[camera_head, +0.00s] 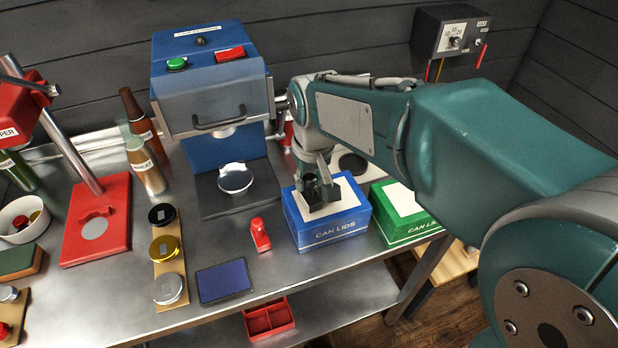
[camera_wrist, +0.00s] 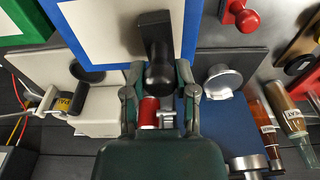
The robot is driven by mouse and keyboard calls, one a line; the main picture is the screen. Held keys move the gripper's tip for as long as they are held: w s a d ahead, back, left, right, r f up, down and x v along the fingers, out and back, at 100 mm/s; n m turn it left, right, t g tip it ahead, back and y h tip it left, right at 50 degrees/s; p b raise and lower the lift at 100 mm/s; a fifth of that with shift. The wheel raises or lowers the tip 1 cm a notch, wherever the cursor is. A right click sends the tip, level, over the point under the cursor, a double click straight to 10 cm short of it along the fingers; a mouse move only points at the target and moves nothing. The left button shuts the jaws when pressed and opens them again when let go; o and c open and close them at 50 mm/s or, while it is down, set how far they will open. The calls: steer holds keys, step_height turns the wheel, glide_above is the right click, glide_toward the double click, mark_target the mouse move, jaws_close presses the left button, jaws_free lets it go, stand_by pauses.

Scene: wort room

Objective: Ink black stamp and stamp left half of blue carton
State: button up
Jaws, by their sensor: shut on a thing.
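My gripper (camera_head: 318,190) is above the blue carton (camera_head: 331,226), labelled CAN LIDS. In the wrist view its fingers (camera_wrist: 160,88) are shut on the black stamp (camera_wrist: 156,40), whose rounded handle lies between them. The stamp also shows, dark and partly hidden, in the head view (camera_head: 311,184). It is over the left part of the carton's white top panel (camera_head: 345,193). I cannot tell whether its base touches the panel, and no mark shows. A dark blue ink pad (camera_head: 224,280) lies on the table, left of the carton.
A red stamp (camera_head: 260,235) stands between pad and carton. A green carton (camera_head: 407,212) is close on the right. The blue machine (camera_head: 209,85) stands behind. A wooden strip with lids (camera_head: 167,258) lies left. The table's front edge is near the pad.

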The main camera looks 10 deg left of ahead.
steer(key=shift+f, duration=0.1)
steer(key=shift+r, duration=3.55)
